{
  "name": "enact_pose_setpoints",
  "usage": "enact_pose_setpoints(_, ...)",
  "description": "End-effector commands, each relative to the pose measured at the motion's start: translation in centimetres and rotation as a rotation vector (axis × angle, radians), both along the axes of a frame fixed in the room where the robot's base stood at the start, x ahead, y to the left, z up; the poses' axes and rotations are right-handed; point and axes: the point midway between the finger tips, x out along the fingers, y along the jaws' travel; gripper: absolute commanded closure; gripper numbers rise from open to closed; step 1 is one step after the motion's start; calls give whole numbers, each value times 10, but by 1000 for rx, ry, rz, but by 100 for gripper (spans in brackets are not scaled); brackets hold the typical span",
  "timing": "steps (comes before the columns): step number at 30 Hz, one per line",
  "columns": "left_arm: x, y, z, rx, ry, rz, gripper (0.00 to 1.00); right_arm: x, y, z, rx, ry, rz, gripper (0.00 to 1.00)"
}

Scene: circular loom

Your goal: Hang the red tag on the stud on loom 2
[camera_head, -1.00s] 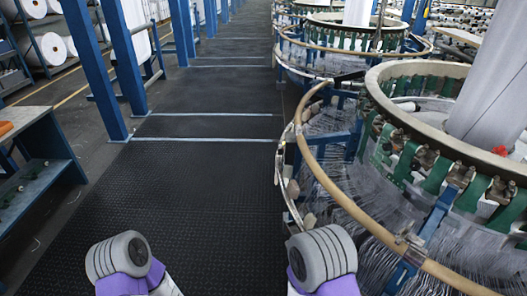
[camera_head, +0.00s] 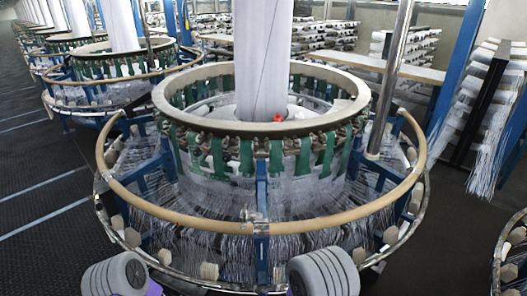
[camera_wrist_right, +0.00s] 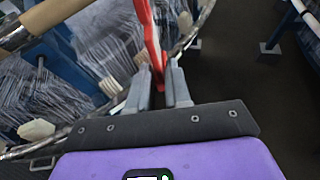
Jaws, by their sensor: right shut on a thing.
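The red tag (camera_wrist_right: 150,40) is a thin red strip held between the fingers of my right gripper (camera_wrist_right: 160,78) in the right wrist view. It runs up from the fingertips, seen nearly edge-on, and its top leaves the frame. My right gripper is shut on it, beside the loom's outer rim. In the head view a large circular loom (camera_head: 134,204) with a tan ring fills the middle. A small metal fitting (camera_head: 254,216) sits at the ring's front; I cannot tell whether it is the stud. My left gripper is not in view, and no loom number is readable.
A small red thing (camera_head: 279,117) shows at the loom's centre, near the white column (camera_head: 262,60). More looms (camera_head: 90,65) recede at the back left. A rack of white bobbins (camera_head: 480,110) stands at the right. Dark floor (camera_head: 40,240) is clear at the left.

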Motion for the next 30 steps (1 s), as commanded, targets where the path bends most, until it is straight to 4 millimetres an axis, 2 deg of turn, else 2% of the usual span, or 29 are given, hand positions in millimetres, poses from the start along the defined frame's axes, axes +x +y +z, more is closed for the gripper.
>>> enact_pose_setpoints(13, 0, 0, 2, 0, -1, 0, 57, 0, -5, 7, 1, 0, -11, 100)
enact_pose_setpoints(19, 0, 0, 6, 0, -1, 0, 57, 3, -4, 18, 1, -2, -6, 100)
enact_pose_setpoints(26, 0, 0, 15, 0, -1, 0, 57, 10, -3, 44, 4, -3, 9, 100)
enact_pose_setpoints(30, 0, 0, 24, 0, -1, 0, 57, 16, -2, 72, 5, -6, 28, 100)
